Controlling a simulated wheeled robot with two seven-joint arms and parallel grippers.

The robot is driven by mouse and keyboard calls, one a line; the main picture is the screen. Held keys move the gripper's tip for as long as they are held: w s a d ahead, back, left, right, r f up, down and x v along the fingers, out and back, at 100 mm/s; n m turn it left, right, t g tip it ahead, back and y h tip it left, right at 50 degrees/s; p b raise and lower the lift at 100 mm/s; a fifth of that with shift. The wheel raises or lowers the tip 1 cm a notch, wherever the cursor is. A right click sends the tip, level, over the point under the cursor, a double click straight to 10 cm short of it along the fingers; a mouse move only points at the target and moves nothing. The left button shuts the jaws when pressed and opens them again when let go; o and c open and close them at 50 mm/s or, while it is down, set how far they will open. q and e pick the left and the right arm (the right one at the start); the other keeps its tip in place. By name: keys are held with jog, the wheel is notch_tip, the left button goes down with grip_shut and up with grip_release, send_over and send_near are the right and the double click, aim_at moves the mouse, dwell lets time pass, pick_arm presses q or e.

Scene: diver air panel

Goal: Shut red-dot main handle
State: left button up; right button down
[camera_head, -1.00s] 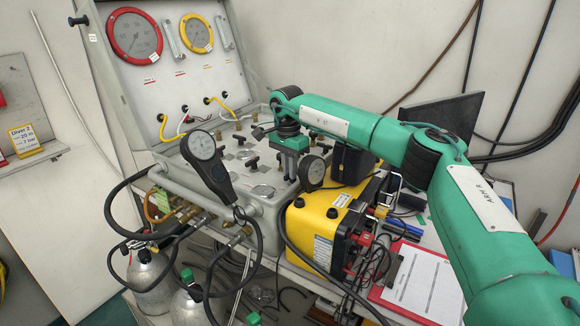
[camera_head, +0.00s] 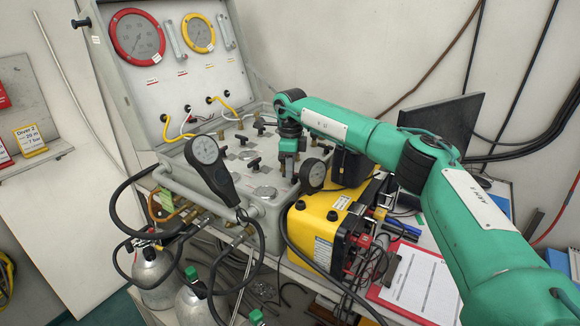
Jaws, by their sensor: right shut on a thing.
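The diver air panel is a grey case with its lid up, and its flat top (camera_head: 232,170) carries several black T-shaped handles. My right gripper (camera_head: 289,168) points down onto the right part of this top. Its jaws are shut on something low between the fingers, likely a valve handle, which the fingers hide. I cannot make out a red dot at this size. Other black handles, such as one at the front (camera_head: 253,164) and one at the back (camera_head: 258,125), stand free of the gripper. My left gripper is not in view.
A yellow box (camera_head: 318,232), a red clipboard (camera_head: 415,280), loose hoses and gas cylinders (camera_head: 155,275) crowd the front.

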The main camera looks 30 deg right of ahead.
jog(key=m, duration=0.3)
jog(key=shift+w+d+r+p, duration=0.1)
jog(key=shift+w+d+p, duration=0.05)
jog(key=shift+p, duration=0.15)
jog(key=shift+d+m, duration=0.1)
jog(key=shift+m, duration=0.8)
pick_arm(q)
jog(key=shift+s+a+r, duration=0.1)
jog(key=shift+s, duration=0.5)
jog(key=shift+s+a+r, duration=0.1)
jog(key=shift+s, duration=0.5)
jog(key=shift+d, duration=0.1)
pick_arm(e)
jog(key=shift+m, duration=0.3)
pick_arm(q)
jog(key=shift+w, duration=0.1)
pick_arm(e)
jog(key=c, duration=1.5)
grip_release()
jog(key=shift+o, duration=0.2)
